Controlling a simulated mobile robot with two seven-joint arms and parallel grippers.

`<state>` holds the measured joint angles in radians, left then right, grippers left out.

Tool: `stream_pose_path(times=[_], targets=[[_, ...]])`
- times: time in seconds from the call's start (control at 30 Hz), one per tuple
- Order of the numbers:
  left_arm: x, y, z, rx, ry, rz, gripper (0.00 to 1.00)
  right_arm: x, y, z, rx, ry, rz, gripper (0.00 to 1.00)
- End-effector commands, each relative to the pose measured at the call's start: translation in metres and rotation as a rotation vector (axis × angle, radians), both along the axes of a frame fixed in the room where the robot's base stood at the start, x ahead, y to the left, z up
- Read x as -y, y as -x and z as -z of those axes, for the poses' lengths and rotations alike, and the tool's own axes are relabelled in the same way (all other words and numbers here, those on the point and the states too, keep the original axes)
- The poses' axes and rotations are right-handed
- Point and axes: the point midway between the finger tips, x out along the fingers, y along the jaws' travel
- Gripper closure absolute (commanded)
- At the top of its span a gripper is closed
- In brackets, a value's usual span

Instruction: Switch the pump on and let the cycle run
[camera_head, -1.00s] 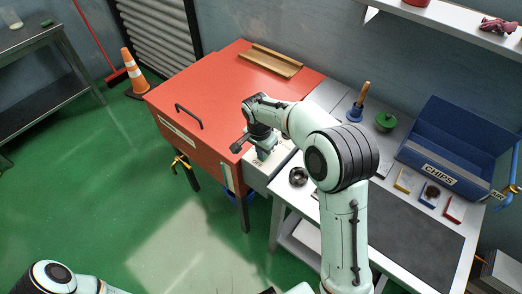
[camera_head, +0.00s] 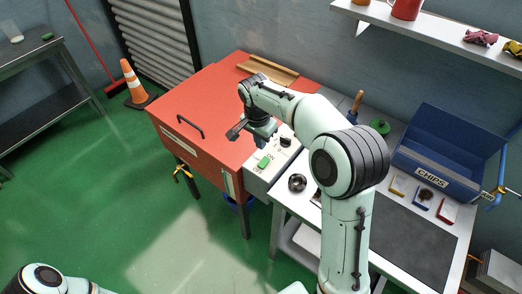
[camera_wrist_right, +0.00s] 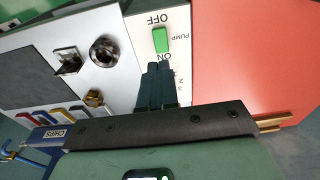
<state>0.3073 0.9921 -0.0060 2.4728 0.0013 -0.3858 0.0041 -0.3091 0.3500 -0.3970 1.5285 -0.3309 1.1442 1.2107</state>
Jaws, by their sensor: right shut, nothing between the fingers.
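The green pump switch (camera_head: 263,162) sits on the light control panel (camera_head: 257,183) at the right side of the red machine (camera_head: 215,95). In the right wrist view the switch (camera_wrist_right: 160,40) lies between the words OFF and ON, beside the label PUMP. I cannot tell which way it is set. My right gripper (camera_wrist_right: 155,83) is shut and empty. Its fingertips lie near the word ON, apart from the switch in the picture. In the head view the right gripper (camera_head: 263,141) is over the panel, partly hidden by its wrist. My left gripper is out of view.
A black knob (camera_head: 286,142) is on the panel. A dark round cup (camera_head: 297,183) stands on the bench beside it. A blue CHIPS bin (camera_head: 450,150) stands further right. A wooden tray (camera_head: 267,71) lies on the machine's lid. An orange cone (camera_head: 132,82) stands on the floor at left.

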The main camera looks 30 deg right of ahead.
Motion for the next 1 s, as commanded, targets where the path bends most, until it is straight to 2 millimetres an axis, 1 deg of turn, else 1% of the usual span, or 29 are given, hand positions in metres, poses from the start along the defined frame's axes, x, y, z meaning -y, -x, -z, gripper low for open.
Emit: stream_pose_path(times=[0.03, 0.1, 0.2, 0.3, 1.0], targets=[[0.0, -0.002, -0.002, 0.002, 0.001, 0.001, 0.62, -0.002, -0.001, -0.011, 0.005, -0.001, -0.002, 1.0], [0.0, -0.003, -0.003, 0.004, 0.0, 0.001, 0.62, -0.003, 0.0, -0.021, 0.005, -0.001, -0.002, 1.0], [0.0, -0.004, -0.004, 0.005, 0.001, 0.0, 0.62, -0.004, 0.0, -0.03, 0.003, -0.001, -0.002, 1.0], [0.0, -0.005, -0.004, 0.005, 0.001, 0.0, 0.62, -0.005, 0.001, -0.035, 0.002, -0.001, -0.002, 1.0], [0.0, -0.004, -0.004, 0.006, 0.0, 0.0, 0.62, -0.005, 0.001, -0.035, 0.001, -0.002, -0.002, 1.0]])
